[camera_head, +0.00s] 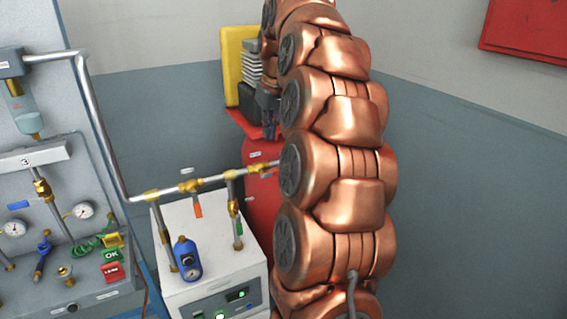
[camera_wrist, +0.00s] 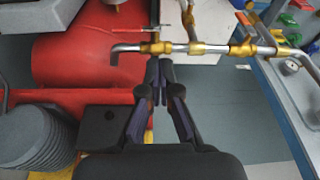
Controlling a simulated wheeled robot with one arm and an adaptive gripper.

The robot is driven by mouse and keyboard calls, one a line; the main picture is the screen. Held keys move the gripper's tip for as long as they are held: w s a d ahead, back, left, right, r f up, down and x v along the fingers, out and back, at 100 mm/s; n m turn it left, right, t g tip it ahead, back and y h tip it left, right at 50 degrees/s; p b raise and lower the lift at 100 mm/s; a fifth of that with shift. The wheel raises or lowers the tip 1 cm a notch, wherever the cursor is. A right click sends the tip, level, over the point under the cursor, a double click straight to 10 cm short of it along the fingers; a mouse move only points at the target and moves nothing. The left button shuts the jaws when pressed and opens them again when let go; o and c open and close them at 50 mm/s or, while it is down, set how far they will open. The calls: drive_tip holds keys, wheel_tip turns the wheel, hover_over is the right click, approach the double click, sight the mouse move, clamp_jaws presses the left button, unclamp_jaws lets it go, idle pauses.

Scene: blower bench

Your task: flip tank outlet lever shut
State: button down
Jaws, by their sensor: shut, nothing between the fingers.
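The red tank (camera_head: 262,190) stands behind my arm in the head view and fills the upper left of the wrist view (camera_wrist: 85,62). A metal outlet pipe (camera_wrist: 178,47) with brass fittings runs right from it. In the head view my arm hides this part. My gripper (camera_wrist: 161,70) is shut and empty, its tips just below that fitting in the picture; I cannot tell whether they touch it.
A white box (camera_head: 210,265) with a blue gauge (camera_head: 187,258) stands under the pipe. An orange lever (camera_head: 197,205) and a green lever (camera_head: 238,220) hang on the piping. A gauge panel (camera_head: 60,230) is at left. A grey ribbed cylinder (camera_wrist: 35,140) lies left of my gripper.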

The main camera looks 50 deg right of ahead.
drive_tip(key=d, duration=0.6)
drive_tip(key=shift+s+r+m+h, duration=0.3)
drive_tip(key=shift+r+m, duration=0.1)
drive_tip(key=shift+r, duration=0.05)
drive_tip(key=a+p+x, duration=0.1)
drive_tip(key=p+x, duration=0.2)
drive_tip(key=x, duration=1)
drive_tip(key=shift+s+d+f, duration=0.2)
drive_tip(key=shift+d+f, duration=0.1)
drive_tip(key=shift+f, duration=0.25)
drive_tip(key=shift+f, duration=0.1)
